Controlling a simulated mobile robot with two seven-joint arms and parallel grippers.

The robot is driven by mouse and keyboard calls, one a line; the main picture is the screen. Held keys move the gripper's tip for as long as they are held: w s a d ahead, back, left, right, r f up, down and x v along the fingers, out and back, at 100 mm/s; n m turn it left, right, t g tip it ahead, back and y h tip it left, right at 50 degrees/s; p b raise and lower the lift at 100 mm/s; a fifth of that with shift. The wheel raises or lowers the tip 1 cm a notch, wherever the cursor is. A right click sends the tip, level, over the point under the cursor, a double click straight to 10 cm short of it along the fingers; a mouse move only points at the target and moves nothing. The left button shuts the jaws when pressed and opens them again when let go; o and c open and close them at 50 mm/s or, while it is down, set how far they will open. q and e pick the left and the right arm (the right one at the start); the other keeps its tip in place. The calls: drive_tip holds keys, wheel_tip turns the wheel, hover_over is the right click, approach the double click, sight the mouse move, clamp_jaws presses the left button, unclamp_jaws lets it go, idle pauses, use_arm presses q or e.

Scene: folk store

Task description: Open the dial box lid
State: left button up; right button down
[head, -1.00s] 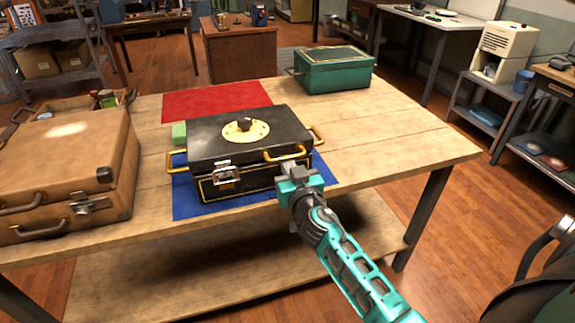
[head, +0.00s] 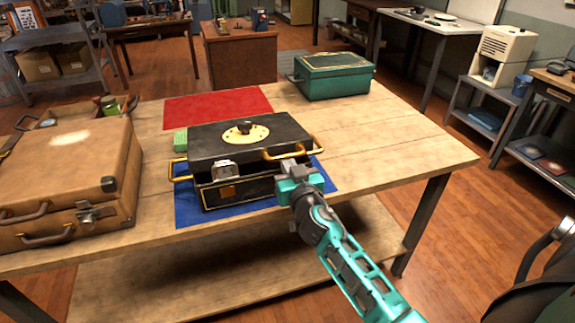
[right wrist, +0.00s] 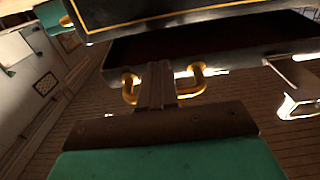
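The dial box (head: 240,190) is black with gold trim and stands on a blue mat (head: 190,212) on the wooden table. Its black lid (head: 205,143) carries a round gold dial (head: 246,132) with a black knob. The lid's front edge is lifted a little, with a dark gap above the body. The silver latch hangs loose; it also shows in the right wrist view (right wrist: 297,104). My right gripper (head: 300,170) is at the lid's front right, shut on the gold front handle (right wrist: 192,80); its fingers (right wrist: 156,85) cover the handle's middle. My left gripper is not in view.
A tan suitcase (head: 65,170) stands left of the box. A small green block (head: 180,141) sits by its left rear corner. A red mat (head: 215,106) and a teal box (head: 335,80) are behind. The table's right side (head: 400,150) is clear.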

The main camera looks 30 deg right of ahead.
drive_tip(key=shift+w+r, duration=0.2)
drive_tip(key=shift+r, duration=1)
drive_tip(key=shift+r, duration=0.1)
drive_tip(key=shift+w+d+r, duration=0.1)
drive_tip(key=shift+w+r, duration=0.05)
drive_tip(key=shift+r, duration=0.45)
drive_tip(key=shift+w+r, duration=0.15)
drive_tip(key=shift+r, duration=0.4)
drive_tip(key=shift+w+d+r, duration=0.1)
drive_tip(key=shift+w+r, duration=0.15)
drive_tip(key=shift+r, duration=0.35)
drive_tip(key=shift+w+r, duration=0.2)
drive_tip(key=shift+r, duration=0.4)
drive_tip(key=shift+r, duration=0.1)
